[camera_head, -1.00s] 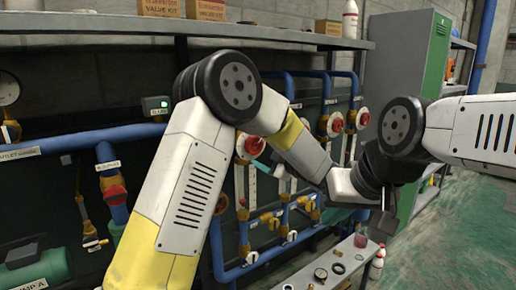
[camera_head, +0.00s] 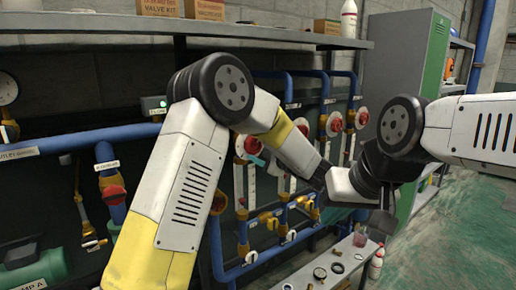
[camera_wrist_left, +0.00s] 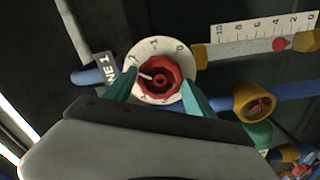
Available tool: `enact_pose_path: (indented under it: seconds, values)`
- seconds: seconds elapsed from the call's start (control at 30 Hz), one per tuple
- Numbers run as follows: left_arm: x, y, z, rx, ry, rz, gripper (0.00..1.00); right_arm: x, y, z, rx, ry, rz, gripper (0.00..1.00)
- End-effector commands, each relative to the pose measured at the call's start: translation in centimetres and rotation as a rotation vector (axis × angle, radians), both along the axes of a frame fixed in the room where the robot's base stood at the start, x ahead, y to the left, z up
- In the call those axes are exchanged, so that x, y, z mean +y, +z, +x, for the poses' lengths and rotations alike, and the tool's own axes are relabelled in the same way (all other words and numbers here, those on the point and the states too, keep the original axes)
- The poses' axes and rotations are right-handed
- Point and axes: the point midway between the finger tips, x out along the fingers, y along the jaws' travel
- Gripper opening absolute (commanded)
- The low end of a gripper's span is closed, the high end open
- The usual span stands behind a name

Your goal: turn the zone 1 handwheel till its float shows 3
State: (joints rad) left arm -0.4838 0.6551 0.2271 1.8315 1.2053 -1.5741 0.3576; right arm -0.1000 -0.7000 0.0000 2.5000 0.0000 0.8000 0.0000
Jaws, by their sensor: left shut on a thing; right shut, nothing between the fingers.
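The zone 1 handwheel (camera_wrist_left: 160,80) is a red knob on a white numbered dial, with a cut-off zone 1 label (camera_wrist_left: 105,68) beside it. My left gripper's teal fingers (camera_wrist_left: 158,94) are on both sides of the wheel and shut on it. The wheel's white pointer points left, past the 2. The red float (camera_wrist_left: 279,44) sits toward the low end of its scale, around the 2 to 4 marks; the exact reading is unclear. In the head view, the wheel (camera_head: 253,145) shows beside my left forearm. My right gripper (camera_head: 386,197) is shut and empty, apart from the panel.
More red handwheels (camera_head: 334,124) stand to the right. Blue pipes (camera_head: 85,139) and yellow valves (camera_head: 266,218) surround the gauges. A low bench (camera_head: 335,262) with small parts lies below my right gripper. A grey-green cabinet (camera_head: 405,80) stands at the back right. Open floor lies at the right.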

Motion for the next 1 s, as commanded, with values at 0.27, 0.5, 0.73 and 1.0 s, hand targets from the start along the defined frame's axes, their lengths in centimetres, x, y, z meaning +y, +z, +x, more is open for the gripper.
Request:
enact_pose_path:
  seconds: [0.27,0.5,0.73,1.0]
  values:
    - [-0.02,0.04,-0.06,-0.066,0.001,-0.09,0.15,0.0,0.0,0.0,0.0,0.0,0.0,0.0]
    - [-0.02,0.04,-0.06,-0.074,0.001,-0.102,0.15,0.0,0.0,0.0,0.0,0.0,0.0,0.0]
    - [-0.02,0.05,-0.07,-0.133,0.001,-0.182,0.15,0.0,0.0,0.0,0.0,0.0,0.0,0.0]
    - [-0.02,0.04,-0.07,-0.158,0.001,-0.217,0.69,0.0,0.0,0.0,0.0,0.0,0.0,0.0]
